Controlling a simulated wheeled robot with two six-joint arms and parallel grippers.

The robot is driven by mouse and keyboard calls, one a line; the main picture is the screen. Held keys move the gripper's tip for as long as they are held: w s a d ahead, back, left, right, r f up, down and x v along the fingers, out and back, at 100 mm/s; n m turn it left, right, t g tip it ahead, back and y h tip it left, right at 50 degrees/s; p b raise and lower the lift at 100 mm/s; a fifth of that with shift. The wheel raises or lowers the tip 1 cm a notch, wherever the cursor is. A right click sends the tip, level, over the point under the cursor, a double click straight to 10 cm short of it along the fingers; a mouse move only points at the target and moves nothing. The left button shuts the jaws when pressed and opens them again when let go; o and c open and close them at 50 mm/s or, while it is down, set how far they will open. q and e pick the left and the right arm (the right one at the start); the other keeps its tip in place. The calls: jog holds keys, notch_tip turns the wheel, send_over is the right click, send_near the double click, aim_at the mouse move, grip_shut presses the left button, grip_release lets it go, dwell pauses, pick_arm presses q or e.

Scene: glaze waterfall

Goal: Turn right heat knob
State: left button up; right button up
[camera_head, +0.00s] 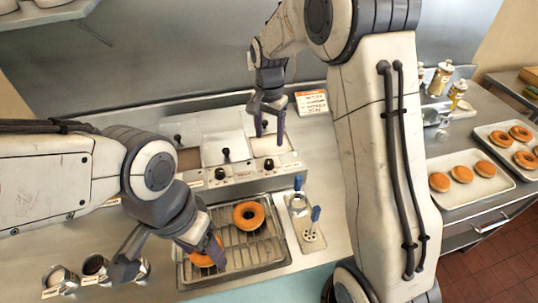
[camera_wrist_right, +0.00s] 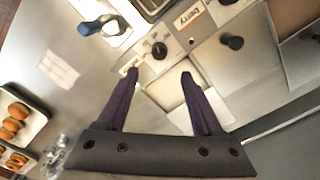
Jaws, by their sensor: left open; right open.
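The right heat knob (camera_head: 268,163) is a small black dial on the front panel of the steel glaze warmer. It also shows in the right wrist view (camera_wrist_right: 159,50), just past my fingertips. My right gripper (camera_head: 269,135) is open and empty, fingers pointing down above the right-hand well, behind the knob. It also shows in the right wrist view (camera_wrist_right: 160,77), with the knob ahead of the gap and not between the fingers. A second heat knob (camera_head: 220,172) sits further left on the panel. My left gripper (camera_head: 168,256) is open at the left of the donut rack.
A wire rack (camera_head: 240,246) holds two donuts, one partly behind a left finger. Blue-handled tools (camera_head: 315,213) stand right of it. A lid with a black handle (camera_head: 226,155) covers the middle well. Donut trays (camera_head: 485,187) and shaker bottles (camera_head: 440,78) stand at right.

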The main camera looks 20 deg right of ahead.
aim_at(269, 161)
notch_tip(269, 161, down, 10)
jog(key=shift+s+r+p, duration=0.15)
jog(key=shift+r+p, duration=0.05)
jog(key=shift+p, duration=0.9)
grip_shut()
